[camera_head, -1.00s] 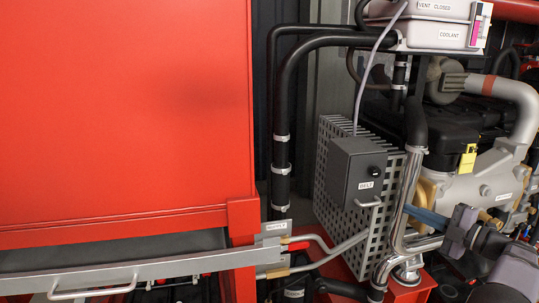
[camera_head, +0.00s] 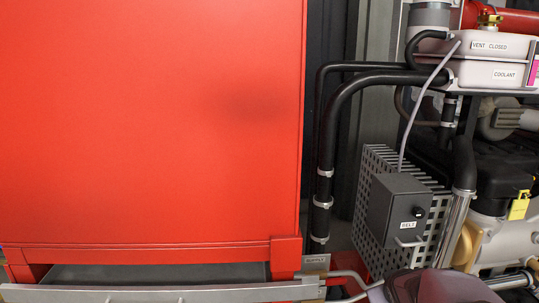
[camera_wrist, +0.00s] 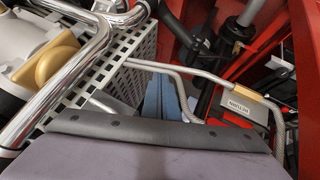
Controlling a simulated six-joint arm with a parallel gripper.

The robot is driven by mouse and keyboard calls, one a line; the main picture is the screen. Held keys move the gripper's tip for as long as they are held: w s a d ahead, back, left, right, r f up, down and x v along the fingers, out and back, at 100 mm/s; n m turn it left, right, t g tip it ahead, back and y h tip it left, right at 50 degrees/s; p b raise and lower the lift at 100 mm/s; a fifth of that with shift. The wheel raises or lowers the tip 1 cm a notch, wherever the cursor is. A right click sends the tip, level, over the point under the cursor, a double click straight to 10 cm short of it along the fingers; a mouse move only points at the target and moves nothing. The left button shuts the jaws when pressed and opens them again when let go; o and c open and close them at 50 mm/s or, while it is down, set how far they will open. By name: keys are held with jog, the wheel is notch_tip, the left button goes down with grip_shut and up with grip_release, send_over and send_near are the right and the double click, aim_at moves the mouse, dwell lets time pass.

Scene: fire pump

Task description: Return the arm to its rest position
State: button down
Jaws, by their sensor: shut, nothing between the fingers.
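My gripper (camera_wrist: 163,98) shows in the wrist view as blue fingers beyond the grey edge of my wrist. The fingers are together, with nothing held between them. They are beside the perforated guard (camera_wrist: 134,47) and near a bent grey pipe (camera_wrist: 200,72); I cannot tell if they touch it. In the head view my wrist shows at the bottom right, below the dark BELT box (camera_head: 398,208), and the fingers are out of sight.
A block labelled RETURN (camera_wrist: 240,108) is to the right in the wrist view. Chrome pipes (camera_wrist: 62,80) run on the left. In the head view, a large red panel (camera_head: 150,120), black hoses (camera_head: 325,165) and the COOLANT tank (camera_head: 490,72) surround the guard.

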jog(key=s+a+f+g+y+p, duration=0.2)
jog(key=s+a+g, duration=0.1)
jog(key=s+a, duration=0.7)
jog(key=s+a+f+m+g+y+p, duration=0.1)
jog(key=s+a+g, duration=0.3)
jog(key=s+a, duration=0.6)
jog(key=s+f+y+p, duration=0.1)
jog(key=s, duration=0.1)
jog(key=shift+s+a+g, duration=0.3)
jog(key=shift+s, duration=0.1)
